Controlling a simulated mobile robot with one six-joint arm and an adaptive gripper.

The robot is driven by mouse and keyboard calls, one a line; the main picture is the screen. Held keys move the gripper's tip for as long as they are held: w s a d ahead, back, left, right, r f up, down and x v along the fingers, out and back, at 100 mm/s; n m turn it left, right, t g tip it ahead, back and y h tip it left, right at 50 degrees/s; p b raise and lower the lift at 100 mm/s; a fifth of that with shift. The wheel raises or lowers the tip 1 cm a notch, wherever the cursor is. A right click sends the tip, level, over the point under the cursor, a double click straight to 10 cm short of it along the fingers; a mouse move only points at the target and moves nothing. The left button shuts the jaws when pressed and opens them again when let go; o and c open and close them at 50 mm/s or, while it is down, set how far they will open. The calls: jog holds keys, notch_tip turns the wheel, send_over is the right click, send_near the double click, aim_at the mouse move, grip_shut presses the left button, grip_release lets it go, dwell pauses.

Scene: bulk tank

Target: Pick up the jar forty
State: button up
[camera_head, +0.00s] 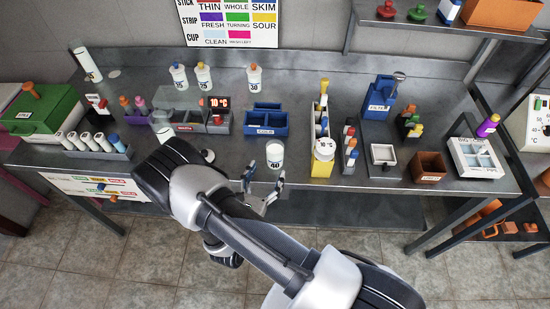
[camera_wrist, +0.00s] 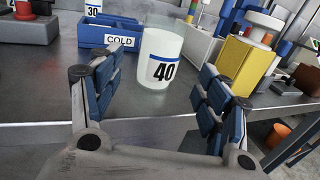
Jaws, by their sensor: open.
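The jar forty (camera_head: 275,156) is a white jar with a "40" label, standing upright on the dark table near its front edge. In the wrist view the jar (camera_wrist: 159,58) stands straight ahead, just beyond and between the fingertips. My gripper (camera_head: 262,190) is at the table's front edge, in front of the jar. In the wrist view my gripper (camera_wrist: 165,88) is open, its blue-padded fingers spread wide with nothing between them. The jar appears apart from both fingers.
A blue COLD box (camera_head: 265,121) stands behind the jar. A yellow holder (camera_head: 322,163) stands to its right, and a grey heater tray (camera_head: 195,125) to its left. Jars 25 (camera_head: 179,77) and 30 (camera_head: 254,77) stand farther back. Bare table surrounds the jar.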

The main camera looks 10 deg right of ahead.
aim_at(272, 163)
jog(key=b+x, duration=0.1)
jog(key=x, duration=0.7)
jog(key=shift+s+a, duration=0.1)
jog(key=c, duration=1.4)
